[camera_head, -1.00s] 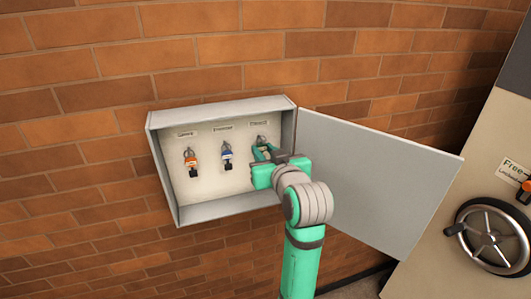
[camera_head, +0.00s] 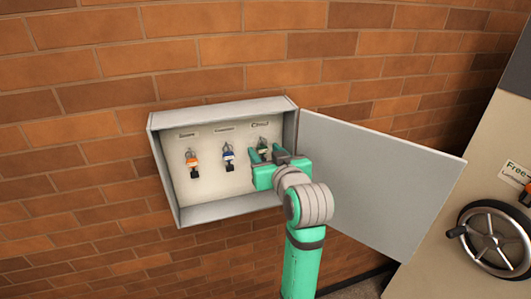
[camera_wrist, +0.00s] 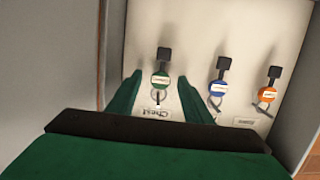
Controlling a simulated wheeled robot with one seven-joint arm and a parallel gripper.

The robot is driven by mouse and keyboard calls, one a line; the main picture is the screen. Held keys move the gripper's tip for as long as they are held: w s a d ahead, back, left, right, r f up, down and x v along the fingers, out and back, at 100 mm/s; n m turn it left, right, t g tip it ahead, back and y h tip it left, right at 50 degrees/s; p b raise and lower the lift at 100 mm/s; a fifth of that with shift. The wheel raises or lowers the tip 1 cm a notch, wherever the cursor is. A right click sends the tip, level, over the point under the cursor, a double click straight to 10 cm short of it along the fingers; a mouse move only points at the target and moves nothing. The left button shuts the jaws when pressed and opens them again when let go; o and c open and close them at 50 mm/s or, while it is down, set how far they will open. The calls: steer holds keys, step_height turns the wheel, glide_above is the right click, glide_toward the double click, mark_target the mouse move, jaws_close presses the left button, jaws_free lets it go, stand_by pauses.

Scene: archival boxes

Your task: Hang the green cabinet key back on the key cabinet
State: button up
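The key cabinet (camera_head: 225,208) is an open grey box on the brick wall. The green-tagged key (camera_wrist: 161,80) is at the third position from the left, under a label, and appears to hang from its hook by its ring. In the head view the green key (camera_head: 263,143) is small and partly hidden by my gripper. My gripper (camera_head: 265,156) reaches into the cabinet with its fingers spread. In the wrist view the open fingers (camera_wrist: 160,100) stand one on each side of the green key, with visible gaps. The picture there is upside down.
An orange-tagged key (camera_head: 191,160) and a blue-tagged key (camera_head: 228,156) hang to the left of the green one. The cabinet door (camera_head: 375,185) stands open to the right, close to my gripper. A handwheel (camera_head: 494,241) on a beige body is at the far right.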

steer(key=shift+s+a, duration=0.1)
steer(key=shift+a, duration=0.05)
steer(key=shift+s+d, duration=0.15)
steer(key=shift+d, duration=0.05)
steer(key=v, duration=0.9)
steer(key=s+f+m+h, duration=0.15)
steer(key=s+f, duration=0.25)
steer(key=f, duration=0.6)
steer(key=s+f+m+h, duration=0.15)
steer(key=s+f, duration=0.25)
steer(key=f, duration=0.6)
steer(key=s+f+m+h, duration=0.15)
steer(key=s+f, duration=0.35)
steer(key=f, duration=0.5)
steer(key=s+a+f, duration=0.1)
steer(key=s+f, duration=0.2)
steer(key=s, duration=1.1)
steer(key=s+a+f+n, duration=0.1)
steer(key=s+f, duration=0.1)
steer(key=s, duration=1.2)
steer(key=shift+a+f+t, duration=0.15)
steer(key=shift+f+t, duration=0.15)
steer(key=shift+f, duration=0.05)
